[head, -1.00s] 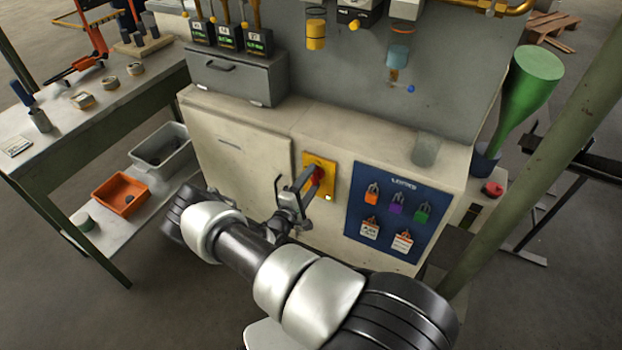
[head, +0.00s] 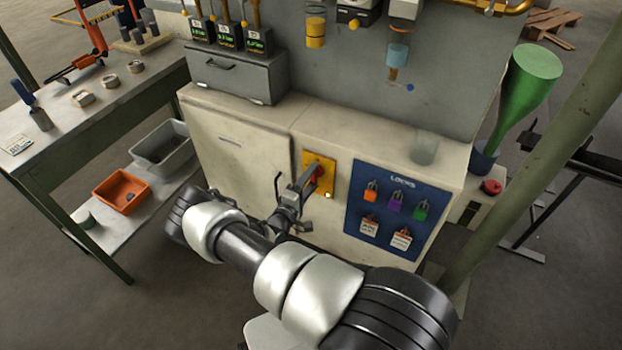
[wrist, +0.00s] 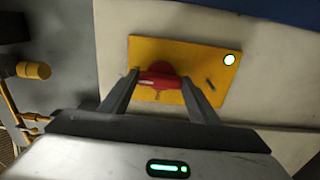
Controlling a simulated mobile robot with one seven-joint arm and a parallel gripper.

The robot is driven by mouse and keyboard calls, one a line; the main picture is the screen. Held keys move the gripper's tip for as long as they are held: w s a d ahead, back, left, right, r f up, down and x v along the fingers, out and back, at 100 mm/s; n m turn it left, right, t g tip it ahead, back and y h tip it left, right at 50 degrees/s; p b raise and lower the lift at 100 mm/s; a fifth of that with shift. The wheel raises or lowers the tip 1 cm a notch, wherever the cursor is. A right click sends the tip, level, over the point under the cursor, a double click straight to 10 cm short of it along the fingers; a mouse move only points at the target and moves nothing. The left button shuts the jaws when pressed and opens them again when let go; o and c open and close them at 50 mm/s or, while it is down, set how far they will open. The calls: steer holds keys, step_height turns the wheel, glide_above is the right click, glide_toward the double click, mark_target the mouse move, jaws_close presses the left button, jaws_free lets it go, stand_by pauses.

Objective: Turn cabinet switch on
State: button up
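The cabinet switch is a red knob on a yellow plate, on the pale cabinet front. In the wrist view the knob (wrist: 160,80) lies between my fingertips, its bar running across from one finger towards the other. The yellow plate (wrist: 197,62) carries a lit, whitish-green lamp (wrist: 229,60) near its corner. In the head view my gripper (head: 294,170) stands in front of the plate (head: 327,167), its fingers spread apart and partly covering the knob. It is open; whether a finger touches the knob cannot be told.
A blue lock board (head: 385,240) with several coloured padlocks hangs right of the switch. A cabinet door (head: 235,165) is to the left. A workbench (head: 110,105) with orange and grey bins below stands at the left. A slanted green post (head: 550,160) rises at the right.

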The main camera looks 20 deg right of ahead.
steer(key=o, duration=0.3)
steer(key=shift+a, duration=0.1)
steer(key=p+v, duration=0.1)
steer(key=v, duration=1.6)
steer(key=shift+p, duration=0.4)
steer(key=shift+s, duration=0.15)
